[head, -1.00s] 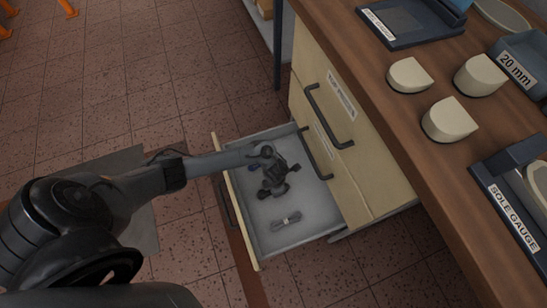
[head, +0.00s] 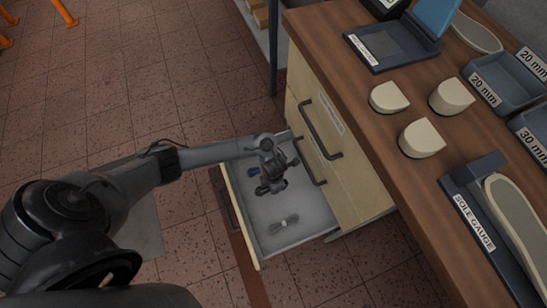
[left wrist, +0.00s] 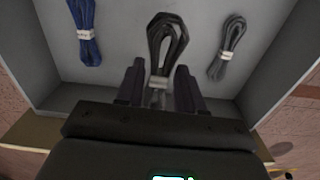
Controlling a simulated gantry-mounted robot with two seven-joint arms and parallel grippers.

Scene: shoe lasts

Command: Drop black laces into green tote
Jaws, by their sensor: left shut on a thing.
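My left gripper (head: 270,188) is over the open drawer (head: 308,209). In the left wrist view my left gripper (left wrist: 158,88) is shut on the black laces (left wrist: 165,40), a looped bundle with a pale band between the fingers. In the head view the gripper hides these laces. The blue laces (left wrist: 85,28) are on the left in the wrist view and also show in the head view (head: 253,171). The grey laces (left wrist: 229,45) are on the right and also show in the head view (head: 285,223). The green tote and my right gripper are not in view.
The wooden workbench (head: 375,140) is at the right, with several cream pads (head: 423,138), the sole gauge (head: 490,215) and blue-grey trays (head: 507,80). Drawer handles (head: 320,128) stick out from the cabinet. The tiled floor left of the drawer is open.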

